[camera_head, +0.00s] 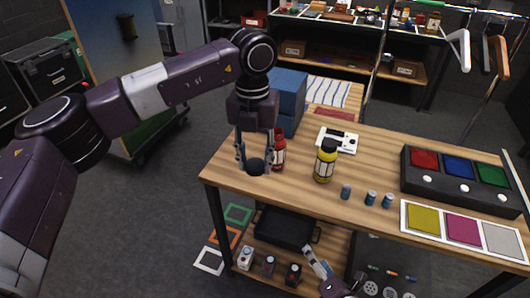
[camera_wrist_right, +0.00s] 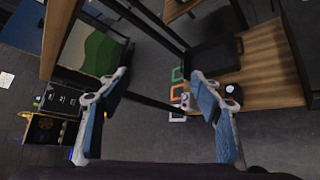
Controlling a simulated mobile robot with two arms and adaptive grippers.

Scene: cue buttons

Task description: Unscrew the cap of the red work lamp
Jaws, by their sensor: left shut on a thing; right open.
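A red cylinder with a pale label (camera_head: 279,152), which I take for the red work lamp, stands upright on the wooden table (camera_head: 222,170) near its left end. Its top looks red and narrow, with no black cap on it. My left gripper (camera_head: 255,165) points down just left of it, its fingers on either side of a round black piece (camera_head: 255,167) that looks like a cap. One finger partly covers the red cylinder. I cannot tell whether the black piece touches the table. My right gripper (camera_wrist_right: 158,110) is open and empty, low in front of the table.
A yellow bottle-like object with a black top (camera_head: 325,162) stands right of the red one. Small blue cylinders (camera_head: 346,191), a white device (camera_head: 338,140), a button box (camera_head: 460,180) and coloured cards (camera_head: 463,229) lie further right. A lower shelf holds a black tray (camera_head: 285,228).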

